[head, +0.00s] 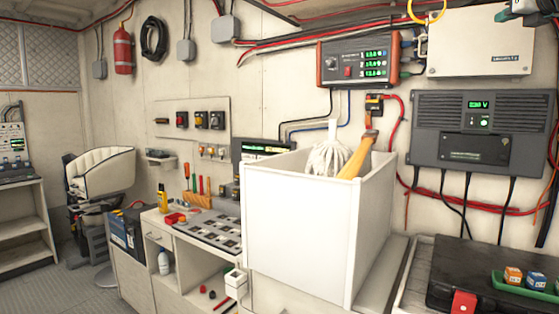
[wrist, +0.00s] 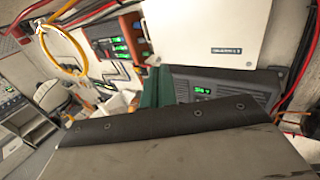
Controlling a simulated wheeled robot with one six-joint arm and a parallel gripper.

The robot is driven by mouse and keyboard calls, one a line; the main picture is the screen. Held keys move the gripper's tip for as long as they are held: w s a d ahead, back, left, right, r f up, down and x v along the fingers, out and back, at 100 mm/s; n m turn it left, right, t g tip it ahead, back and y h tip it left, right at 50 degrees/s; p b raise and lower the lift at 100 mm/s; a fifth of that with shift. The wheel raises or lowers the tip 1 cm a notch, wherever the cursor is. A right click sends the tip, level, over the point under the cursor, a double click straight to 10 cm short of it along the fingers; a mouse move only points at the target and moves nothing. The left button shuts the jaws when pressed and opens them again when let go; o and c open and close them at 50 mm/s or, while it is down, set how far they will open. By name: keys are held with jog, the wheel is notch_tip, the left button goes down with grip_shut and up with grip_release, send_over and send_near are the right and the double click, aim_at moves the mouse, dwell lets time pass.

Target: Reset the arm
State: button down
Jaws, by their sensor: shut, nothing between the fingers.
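My gripper (wrist: 156,84) shows in the wrist view as dark green fingers beyond a broad grey and black part of my wrist. The fingers are together with nothing between them. They are raised in front of the wall equipment, near the white box (wrist: 205,32) and the grey inverter panel (wrist: 225,85). In the head view, a small part of my arm's end shows at the top right edge, beside the white box (head: 480,42).
A white bin (head: 300,230) with a mop head and a wooden handle stands on the counter. A yellow cable loop (wrist: 62,52) hangs close by. Red cables run along the wall. A black case (head: 470,270) with a green tray (head: 525,288) sits at lower right. Floor (head: 60,288) is clear at left.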

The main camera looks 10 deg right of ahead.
jog(key=a+f+n+g+y, duration=0.2)
jog(key=a+f+n+g, duration=0.15)
jog(key=f+n, duration=1)
jog(key=s+a+f+n+g+y, duration=0.1)
jog(key=a+f+n+g+y, duration=0.15)
jog(key=a+f, duration=0.45)
jog(key=a+f+n+g+y, duration=0.15)
jog(key=a+f+n, duration=0.25)
jog(key=f, duration=0.5)
jog(key=s+a+f+n+g+h, duration=0.1)
jog(key=s+a+f+n+g, duration=0.7)
jog(key=s+a+f+n, duration=1.1)
jog(key=s+a+f, duration=0.3)
jog(key=a+f, duration=0.2)
jog(key=a, duration=0.1)
jog(key=shift+f+g, duration=0.15)
jog(key=shift+g, duration=0.2)
jog(key=shift+w, duration=0.1)
